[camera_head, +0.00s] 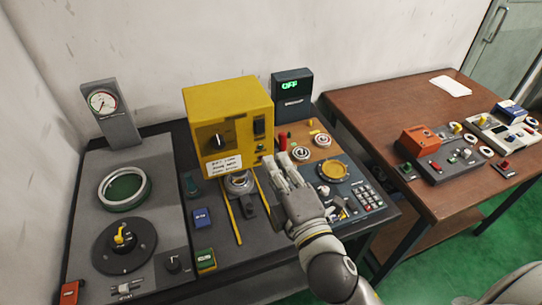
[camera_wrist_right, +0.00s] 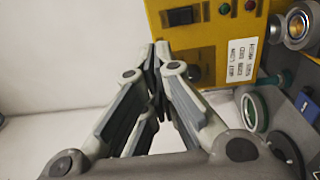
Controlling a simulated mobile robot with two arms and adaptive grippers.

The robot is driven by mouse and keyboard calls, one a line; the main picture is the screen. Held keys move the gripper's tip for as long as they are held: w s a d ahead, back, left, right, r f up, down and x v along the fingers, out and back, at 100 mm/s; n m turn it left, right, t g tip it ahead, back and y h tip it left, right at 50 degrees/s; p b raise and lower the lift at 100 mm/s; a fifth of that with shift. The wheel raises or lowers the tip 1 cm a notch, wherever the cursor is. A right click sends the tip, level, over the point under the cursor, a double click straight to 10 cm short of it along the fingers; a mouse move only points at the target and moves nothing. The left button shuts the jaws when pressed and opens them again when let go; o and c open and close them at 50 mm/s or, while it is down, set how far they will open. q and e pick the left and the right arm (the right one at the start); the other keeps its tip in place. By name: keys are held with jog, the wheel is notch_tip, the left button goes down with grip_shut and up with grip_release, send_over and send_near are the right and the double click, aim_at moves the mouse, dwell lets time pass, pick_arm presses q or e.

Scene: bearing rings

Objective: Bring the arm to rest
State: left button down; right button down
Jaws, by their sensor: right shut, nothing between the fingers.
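My right gripper (camera_head: 275,166) reaches over the dark bench from the lower right in the head view. Its fingers are shut and hold nothing. The fingertips appear beside the lower right edge of the yellow box (camera_head: 230,110); I cannot tell whether they touch it. In the right wrist view the two fingers (camera_wrist_right: 159,56) come together in front of the yellow box (camera_wrist_right: 205,40) and a pale wall. My left gripper is not in view.
A gauge (camera_head: 104,101), a ring (camera_head: 125,188) and a round dark plate (camera_head: 124,246) are at left. A panel with a keypad (camera_head: 369,198) lies right of my gripper. A brown table (camera_head: 385,105) with several devices stands further right.

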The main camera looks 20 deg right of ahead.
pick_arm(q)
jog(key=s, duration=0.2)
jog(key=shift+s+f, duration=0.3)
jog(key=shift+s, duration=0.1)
pick_arm(e)
jog(key=shift+s, duration=0.6)
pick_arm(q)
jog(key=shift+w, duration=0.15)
